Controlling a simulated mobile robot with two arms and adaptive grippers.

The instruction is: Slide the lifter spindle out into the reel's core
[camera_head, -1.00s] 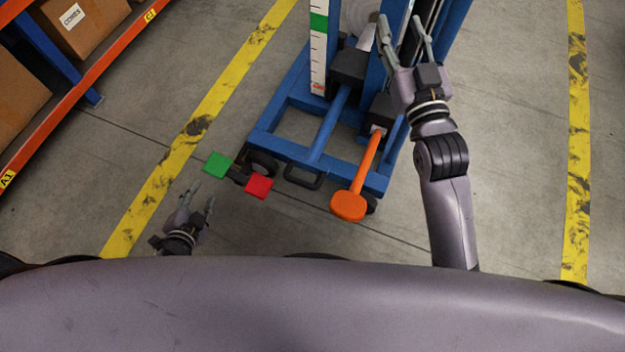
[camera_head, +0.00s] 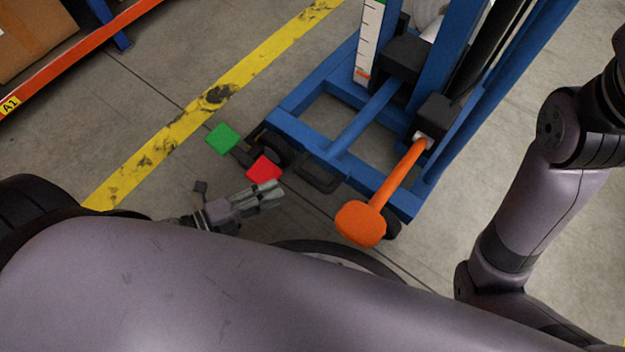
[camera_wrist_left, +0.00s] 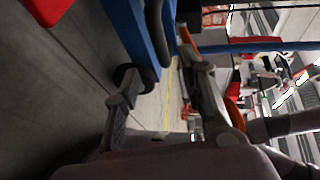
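The lifter is a blue frame (camera_head: 300,135) on wheels with blue uprights and black blocks. An orange lever with a thick paddle end (camera_head: 361,223) sticks out from its near side. A white rounded part (camera_head: 428,14), perhaps the reel, shows partly behind the uprights. I cannot make out the spindle or a reel core. My left gripper (camera_head: 279,193) is low, near the red pedal, apart from the lever. In the left wrist view its fingers (camera_wrist_left: 160,62) stand apart with nothing held between them. My right arm enters at the right; its gripper is out of frame.
A red pedal (camera_head: 264,169) and a green pedal (camera_head: 221,138) stand by the lifter's near left corner. A white scale (camera_head: 369,45) rises on the lifter. An orange rack beam (camera_head: 75,58) is at upper left. Floor left of the lifter is clear.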

